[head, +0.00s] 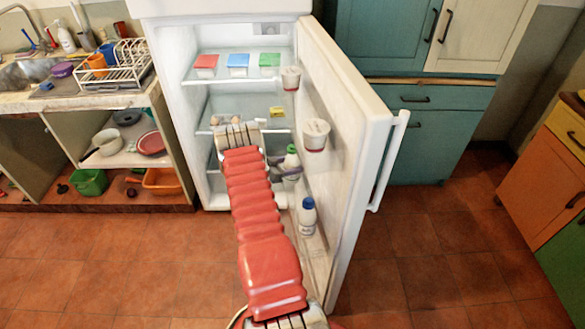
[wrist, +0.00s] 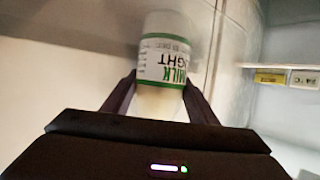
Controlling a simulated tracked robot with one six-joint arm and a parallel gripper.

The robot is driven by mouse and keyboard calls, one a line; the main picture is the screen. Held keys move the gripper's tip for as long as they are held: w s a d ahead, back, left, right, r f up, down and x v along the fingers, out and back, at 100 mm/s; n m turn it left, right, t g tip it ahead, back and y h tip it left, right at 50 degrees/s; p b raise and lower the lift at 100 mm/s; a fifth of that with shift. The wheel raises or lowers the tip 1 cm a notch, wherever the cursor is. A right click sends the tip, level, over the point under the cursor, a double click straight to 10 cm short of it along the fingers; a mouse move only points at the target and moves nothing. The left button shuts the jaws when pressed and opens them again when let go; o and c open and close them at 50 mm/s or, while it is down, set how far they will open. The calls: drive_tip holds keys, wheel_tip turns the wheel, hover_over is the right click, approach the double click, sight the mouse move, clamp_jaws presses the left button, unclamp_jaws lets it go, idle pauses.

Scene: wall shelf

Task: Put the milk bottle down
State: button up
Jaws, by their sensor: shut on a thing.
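The milk bottle (wrist: 165,62) is white with green bands and a "MILK LIGHT" label, which reads upside down in the wrist view. My gripper (wrist: 160,84) is shut on it, with one dark finger on each side. In the head view the milk bottle (head: 291,158) shows a green top beside my gripper (head: 286,168), inside the open fridge near the inner side of the door. The bottle's base is hidden in the head view, so I cannot tell whether it touches a surface.
The open fridge door (head: 352,130) stands right of my arm. A blue-capped bottle (head: 307,216) stands low in it, with a tub (head: 316,134) higher up. Fridge shelves (head: 222,76) hold coloured boxes and eggs. The floor (head: 430,260) in front is clear.

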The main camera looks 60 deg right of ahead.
drive_tip(key=shift+s+d+f, duration=0.15)
drive_tip(key=shift+f, duration=0.35)
drive_tip(key=shift+f, duration=0.1)
drive_tip(key=o, duration=1.2)
drive_tip(key=shift+f, duration=0.1)
drive_tip(key=v, duration=1.2)
